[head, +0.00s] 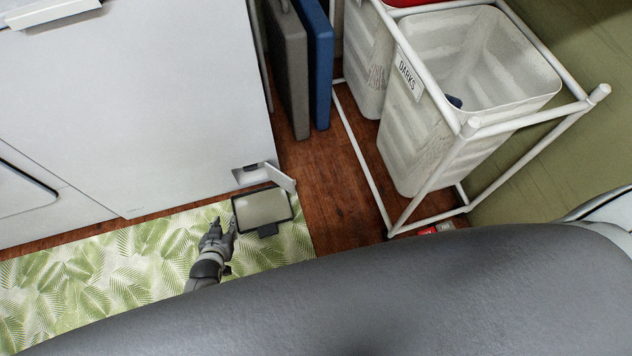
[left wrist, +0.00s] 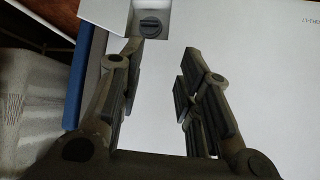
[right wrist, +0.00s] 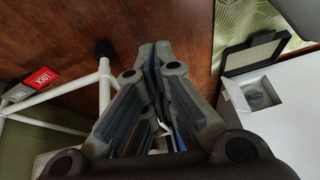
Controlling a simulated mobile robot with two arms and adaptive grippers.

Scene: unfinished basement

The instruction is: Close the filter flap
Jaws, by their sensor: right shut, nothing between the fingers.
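The white machine (head: 130,100) has a square filter recess at its lower corner, with a round grey filter knob (left wrist: 150,27) inside. The white filter flap (head: 282,178) stands open, swung outward from the recess; it also shows in the right wrist view (right wrist: 236,93). My left gripper (head: 224,228) is low over the leaf-pattern mat, beside a shallow dark-rimmed tray (head: 262,208) in front of the recess. Its fingers are apart and empty, and the knob and flap appear beyond them in the left wrist view. My right gripper (right wrist: 158,50) is shut and empty; it is hidden in the head view.
Grey (head: 288,65) and blue (head: 319,65) folded panels stand beside the machine. Wooden floor (head: 335,195) is clear between mat and sorter.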

